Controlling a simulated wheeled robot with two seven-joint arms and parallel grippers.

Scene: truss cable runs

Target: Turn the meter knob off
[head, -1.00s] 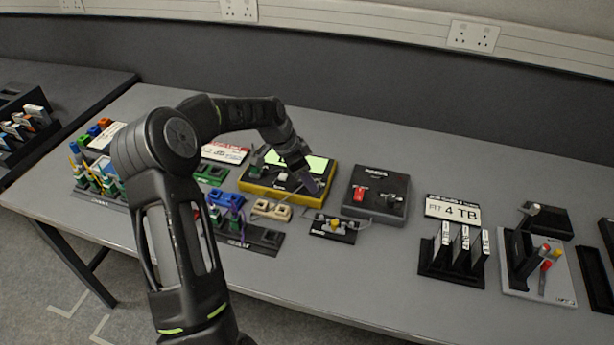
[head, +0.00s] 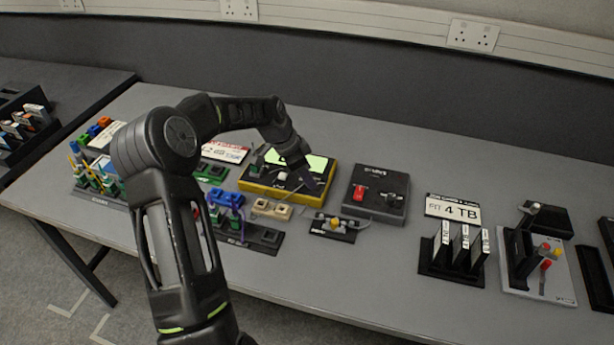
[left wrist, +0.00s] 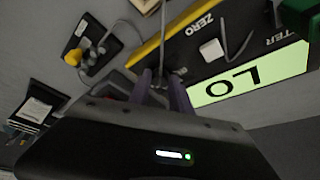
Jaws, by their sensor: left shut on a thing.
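The meter is a yellow and black box (head: 262,188) with a lit green screen, near the middle of the table. In the left wrist view the meter (left wrist: 150,47) shows upside down, with "LO" on its screen (left wrist: 250,75) and a white button (left wrist: 211,49) beside the word ZERO. My left gripper (head: 313,184) reaches down over the meter's right end. In the left wrist view its fingers (left wrist: 164,88) are close together around a small dark part there, which appears to be the knob. The fingers mostly hide it, so its setting cannot be read. My right gripper is out of view.
A grey box with a red switch (head: 376,194) stands just right of the meter. A small black stand with a yellow part (head: 334,226) lies in front. Blue blocks (head: 226,198) and beige blocks (head: 271,209) sit to the left and front. A thin cable runs close by my fingers.

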